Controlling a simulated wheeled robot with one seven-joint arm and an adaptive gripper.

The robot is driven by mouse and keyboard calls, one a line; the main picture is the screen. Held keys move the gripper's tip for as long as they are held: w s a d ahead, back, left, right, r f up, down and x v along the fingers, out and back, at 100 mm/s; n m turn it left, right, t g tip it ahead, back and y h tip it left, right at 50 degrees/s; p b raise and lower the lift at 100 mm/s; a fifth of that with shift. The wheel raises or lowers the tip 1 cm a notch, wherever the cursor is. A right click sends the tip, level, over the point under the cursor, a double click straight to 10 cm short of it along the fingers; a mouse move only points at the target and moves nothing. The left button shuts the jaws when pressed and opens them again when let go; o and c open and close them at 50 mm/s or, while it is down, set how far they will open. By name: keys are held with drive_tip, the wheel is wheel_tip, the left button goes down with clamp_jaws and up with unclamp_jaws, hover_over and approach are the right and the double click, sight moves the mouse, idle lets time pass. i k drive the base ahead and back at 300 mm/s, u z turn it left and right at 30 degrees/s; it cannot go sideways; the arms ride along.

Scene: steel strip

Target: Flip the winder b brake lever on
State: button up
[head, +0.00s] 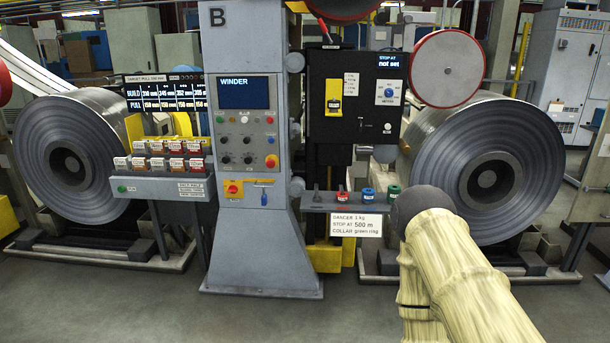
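The winder B column (218,50) is a grey post left of centre, marked "B", with a "WINDER" panel (247,125) of buttons under a dark screen. Low on it are a red knob on a yellow plate (232,189) and a small blue lever (263,193) hanging by a label. A red-handled lever (322,28) slants at the top of the black cabinet to the right. No readable label names either as the brake. My arm, in a pale ribbed sleeve, reaches in from the lower right to a dark rounded part. My gripper's fingers do not show.
Steel coils stand at left (75,160) and right (480,165). A shelf (325,205) with coloured collars and a label card (355,227) juts out below the black cabinet (345,120). A rack of labelled blocks (165,187) stands left of the column. The floor in front is clear.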

sight(323, 28)
drive_tip(key=z, duration=0.1)
drive_tip(key=i, duration=0.85)
drive_tip(key=z, duration=0.7)
drive_tip(key=k, duration=0.65)
drive_tip(key=z, duration=0.15)
drive_tip(key=i, duration=0.4)
drive_tip(key=u, duration=0.9)
drive_tip(key=i, duration=1.35)
drive_tip(key=z, duration=0.7)
